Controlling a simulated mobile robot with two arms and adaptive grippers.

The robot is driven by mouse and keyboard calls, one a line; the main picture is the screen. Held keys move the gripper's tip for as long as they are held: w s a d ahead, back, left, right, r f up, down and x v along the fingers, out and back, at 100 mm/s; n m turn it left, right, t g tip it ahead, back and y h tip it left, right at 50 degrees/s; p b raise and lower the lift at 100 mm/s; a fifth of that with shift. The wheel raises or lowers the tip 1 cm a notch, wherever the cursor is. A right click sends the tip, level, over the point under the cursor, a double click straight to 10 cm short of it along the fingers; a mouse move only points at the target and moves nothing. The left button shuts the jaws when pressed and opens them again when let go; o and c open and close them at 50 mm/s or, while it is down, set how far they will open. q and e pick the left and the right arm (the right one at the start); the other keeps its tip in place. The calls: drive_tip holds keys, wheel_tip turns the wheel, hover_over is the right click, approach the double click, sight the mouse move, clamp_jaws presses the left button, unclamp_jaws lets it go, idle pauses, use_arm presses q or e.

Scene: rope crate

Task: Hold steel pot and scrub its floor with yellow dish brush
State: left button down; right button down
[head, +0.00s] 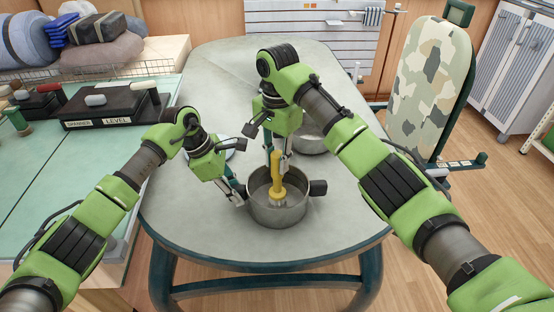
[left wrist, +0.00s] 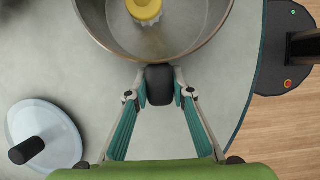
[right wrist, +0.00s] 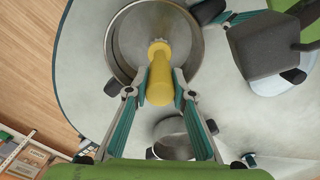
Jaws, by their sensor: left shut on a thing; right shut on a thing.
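The steel pot (head: 291,216) stands near the front of the grey oval table, with a black handle on each side. My left gripper (head: 240,198) is shut on its left handle; the left wrist view shows that handle (left wrist: 159,86) between the fingertips. The yellow dish brush (head: 276,172) stands nearly upright inside the pot, head down. My right gripper (head: 279,160) is shut on its handle from above, as the brush in the right wrist view (right wrist: 160,75) also shows. The bristles are low in the pot; I cannot tell whether they touch its floor (right wrist: 140,38).
A smaller steel pot (head: 311,145) stands behind, partly hidden by my right arm. A pale round lid with a black knob (left wrist: 45,135) lies left of the pot. A camouflage-patterned board (head: 432,90) stands right of the table. The table's front strip is clear.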

sight(278, 169)
drive_tip(key=shift+s, duration=0.1)
drive_tip(key=shift+s, duration=1.45)
drive_tip(key=shift+f, duration=0.1)
drive_tip(key=shift+w, duration=0.1)
use_arm(q)
drive_tip(key=shift+s, duration=0.1)
use_arm(e)
drive_tip(key=shift+w, duration=1.5)
drive_tip(key=shift+s, duration=0.85)
